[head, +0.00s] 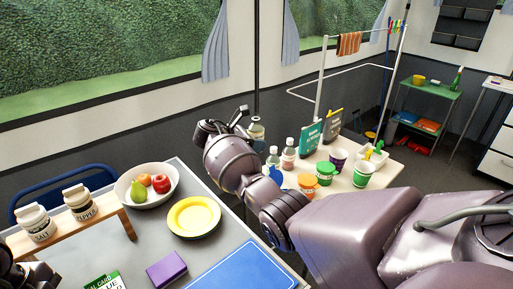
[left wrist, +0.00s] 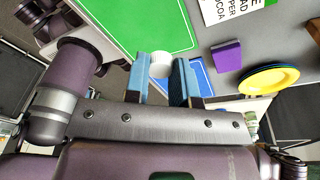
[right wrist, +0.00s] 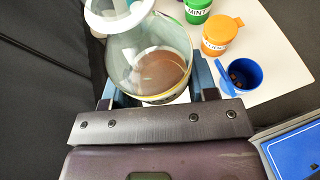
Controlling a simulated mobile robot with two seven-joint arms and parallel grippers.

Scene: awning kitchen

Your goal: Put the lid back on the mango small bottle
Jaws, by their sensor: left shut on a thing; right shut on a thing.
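My right gripper (right wrist: 155,95) is shut on a clear glass bottle (right wrist: 150,60) with something brown inside. A pale ring shows at its top end; I cannot read a mango label. In the head view the bottle (head: 257,130) shows beside my right gripper (head: 240,122), near the window-side edge of the far table. My left gripper (left wrist: 162,78) is shut on a small round white lid (left wrist: 160,62), held between its blue fingertips above the near table. Its fingers do not show in the head view.
The far table holds small bottles (head: 288,155), a green cup (head: 325,172), an orange cup (head: 307,182) and an open blue cup (right wrist: 243,75). The near table holds a fruit bowl (head: 127,178), yellow plate (head: 194,217), purple block (head: 166,270), blue mat (head: 240,272) and shaker rack (head: 100,214).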

